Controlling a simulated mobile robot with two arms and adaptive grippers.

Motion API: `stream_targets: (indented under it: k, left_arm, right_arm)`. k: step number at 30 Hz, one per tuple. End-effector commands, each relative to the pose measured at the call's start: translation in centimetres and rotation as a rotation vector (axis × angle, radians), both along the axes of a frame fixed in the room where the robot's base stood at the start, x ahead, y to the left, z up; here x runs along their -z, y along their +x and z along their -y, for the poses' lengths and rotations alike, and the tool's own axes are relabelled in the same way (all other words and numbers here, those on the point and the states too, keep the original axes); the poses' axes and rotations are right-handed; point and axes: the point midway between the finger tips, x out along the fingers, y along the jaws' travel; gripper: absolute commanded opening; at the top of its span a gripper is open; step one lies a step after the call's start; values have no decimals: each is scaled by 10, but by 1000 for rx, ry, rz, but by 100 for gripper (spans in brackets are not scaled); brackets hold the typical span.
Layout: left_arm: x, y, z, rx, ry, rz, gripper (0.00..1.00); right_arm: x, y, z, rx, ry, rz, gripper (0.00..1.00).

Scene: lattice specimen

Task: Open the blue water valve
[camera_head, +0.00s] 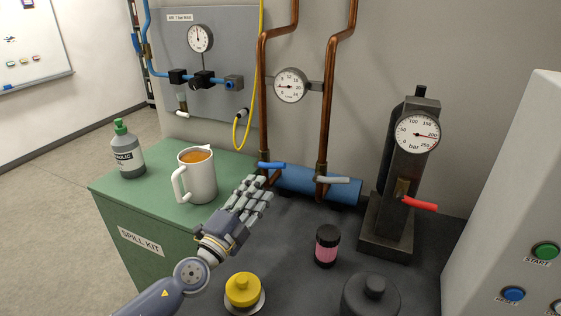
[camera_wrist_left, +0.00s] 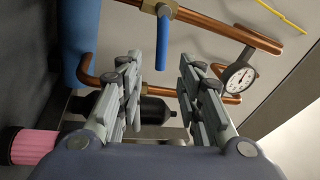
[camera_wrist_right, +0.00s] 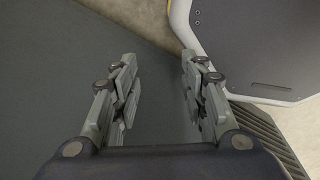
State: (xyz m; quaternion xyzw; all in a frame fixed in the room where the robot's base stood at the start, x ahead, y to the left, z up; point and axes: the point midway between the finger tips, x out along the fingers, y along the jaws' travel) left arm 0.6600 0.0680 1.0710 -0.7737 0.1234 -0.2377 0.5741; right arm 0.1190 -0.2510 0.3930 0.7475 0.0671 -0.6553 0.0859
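The blue valve lever (camera_head: 271,165) sits on the left copper pipe, just above the blue cylinder (camera_head: 305,182). It lies across the pipe and points right. In the left wrist view the blue lever (camera_wrist_left: 162,42) stands beyond and between my fingertips. My left gripper (camera_head: 255,190) is open and empty, just below and in front of the lever, apparently apart from it. The fingers also show open in the left wrist view (camera_wrist_left: 160,72). My right gripper (camera_wrist_right: 158,68) is open and empty over a dark grey surface, outside the head view.
A grey lever (camera_head: 331,180) is on the right pipe. An orange-filled mug (camera_head: 200,178) and a green-capped bottle (camera_head: 127,155) stand on the green box (camera_head: 115,190). A pink jar (camera_head: 326,248), yellow knob (camera_head: 242,290) and red-levered gauge stand (camera_head: 388,225) are nearby.

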Motion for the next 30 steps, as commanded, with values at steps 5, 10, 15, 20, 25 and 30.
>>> stream_targets:
  k: [5,10,15,20,25,30]
  left_arm:
    - [-9,25,13,-1,2,3,34]
    - [-16,51,28,-1,1,3,34]
    - [-20,72,38,-1,1,2,34]
    - [-22,82,44,0,1,0,34]
    - [-22,86,46,-1,2,0,34]
    - [-22,86,46,0,2,0,34]
  right_arm:
    - [-4,-37,-15,3,16,-54,40]
    - [-6,-55,-26,-1,28,-79,40]
    - [-6,-41,-22,-2,23,-58,40]
    - [-8,-19,-17,1,19,-25,40]
    - [-8,-18,-14,3,16,-22,40]
    - [-7,-26,-12,3,13,-36,40]
